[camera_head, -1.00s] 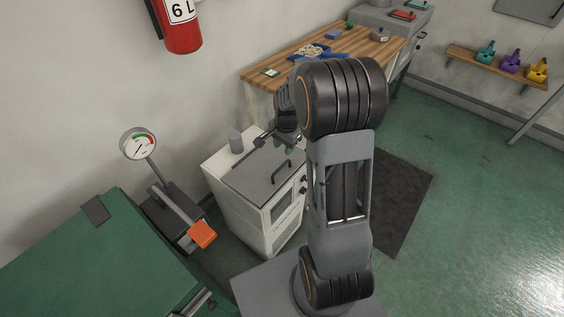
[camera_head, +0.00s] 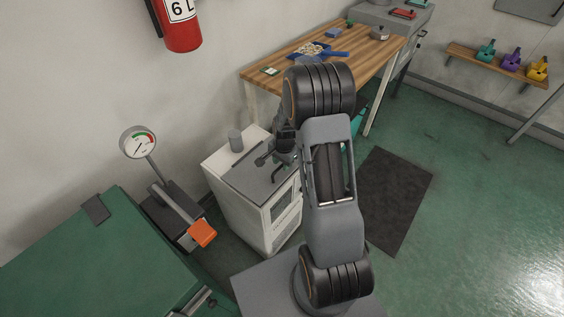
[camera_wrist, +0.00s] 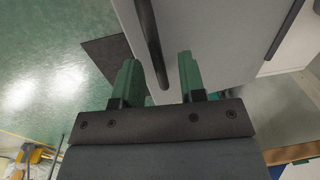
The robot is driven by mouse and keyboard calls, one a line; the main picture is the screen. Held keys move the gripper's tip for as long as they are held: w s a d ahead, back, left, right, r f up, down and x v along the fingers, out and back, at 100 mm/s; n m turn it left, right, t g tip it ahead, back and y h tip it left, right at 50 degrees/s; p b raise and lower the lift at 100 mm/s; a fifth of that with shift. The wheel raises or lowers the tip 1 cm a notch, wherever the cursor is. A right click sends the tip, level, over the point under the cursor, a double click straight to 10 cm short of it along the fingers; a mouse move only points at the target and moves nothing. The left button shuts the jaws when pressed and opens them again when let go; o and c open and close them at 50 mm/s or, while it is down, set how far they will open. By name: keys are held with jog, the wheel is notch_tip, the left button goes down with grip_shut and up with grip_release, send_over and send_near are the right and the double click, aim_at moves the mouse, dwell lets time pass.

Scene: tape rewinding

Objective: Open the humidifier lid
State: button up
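The humidifier (camera_head: 246,222) is a white cabinet beside the wall, with a flat grey lid (camera_head: 245,183) on top. The lid lies flat and looks closed. A dark bar handle (camera_head: 279,174) stands on the lid near its front right side. My gripper (camera_head: 284,158) is over the lid at the handle and partly hidden by my arm. In the wrist view, my gripper's two green fingers (camera_wrist: 160,68) are apart. The dark handle (camera_wrist: 153,45) runs between them, with visible gaps on both sides. The grey lid (camera_wrist: 205,35) lies beyond.
A gauge (camera_head: 138,143) and an orange pedal (camera_head: 202,234) are to the left, beside a green cabinet (camera_head: 100,260). A wooden workbench (camera_head: 300,70) stands behind. A dark mat (camera_head: 395,200) lies on the open floor to the right.

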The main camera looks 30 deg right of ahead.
jog(key=shift+c, duration=0.3)
grip_shut()
jog(key=shift+w+r, duration=0.1)
jog(key=shift+r, duration=0.15)
dwell(0.4)
